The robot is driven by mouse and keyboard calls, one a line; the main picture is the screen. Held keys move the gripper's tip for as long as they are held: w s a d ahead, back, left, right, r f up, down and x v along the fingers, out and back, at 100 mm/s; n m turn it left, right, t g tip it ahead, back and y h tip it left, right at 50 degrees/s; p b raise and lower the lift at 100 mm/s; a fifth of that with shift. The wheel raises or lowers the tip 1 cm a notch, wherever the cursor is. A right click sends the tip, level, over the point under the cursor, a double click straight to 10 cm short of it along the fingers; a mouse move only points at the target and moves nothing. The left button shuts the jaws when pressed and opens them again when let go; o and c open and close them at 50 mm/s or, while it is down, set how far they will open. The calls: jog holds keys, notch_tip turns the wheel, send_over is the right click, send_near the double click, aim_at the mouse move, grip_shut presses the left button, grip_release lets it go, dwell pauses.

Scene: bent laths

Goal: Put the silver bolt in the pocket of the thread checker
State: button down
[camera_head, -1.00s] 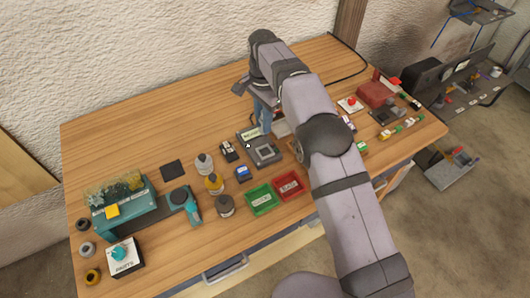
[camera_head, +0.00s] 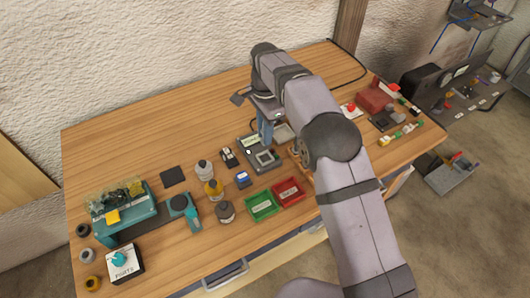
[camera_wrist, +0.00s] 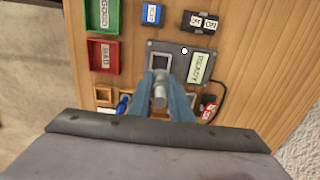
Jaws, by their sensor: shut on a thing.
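My gripper (camera_wrist: 160,97) is shut on the silver bolt (camera_wrist: 159,90), with one blue finger on each side of it. In the wrist view the bolt shows just in front of the square pocket (camera_wrist: 160,62) of the thread checker (camera_wrist: 174,48). The gap between bolt and pocket cannot be judged there. The checker is a grey plate with a lit READY screen (camera_wrist: 200,67) and a small white round spot beside the pocket. In the head view my gripper (camera_head: 266,132) is at the back right of the checker (camera_head: 276,165), and the bolt is hidden.
Green (camera_head: 263,206) and red (camera_head: 288,191) bins stand in front of the checker. A blue block (camera_head: 242,180) and a black labelled block (camera_head: 229,157) are to its left. Bottles (camera_head: 214,190) stand farther left. The back left of the table is bare.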

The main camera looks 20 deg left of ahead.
jog(key=shift+f+p, duration=1.35)
jog(key=shift+f, duration=2.7)
jog(key=shift+f, duration=0.1)
jog(key=c, duration=1.6)
grip_release()
jog(key=shift+f, duration=0.1)
notch_tip(320, 180, up, 12)
jog(key=b, duration=0.3)
jog(key=shift+r+b, duration=0.2)
jog(key=shift+b, duration=0.2)
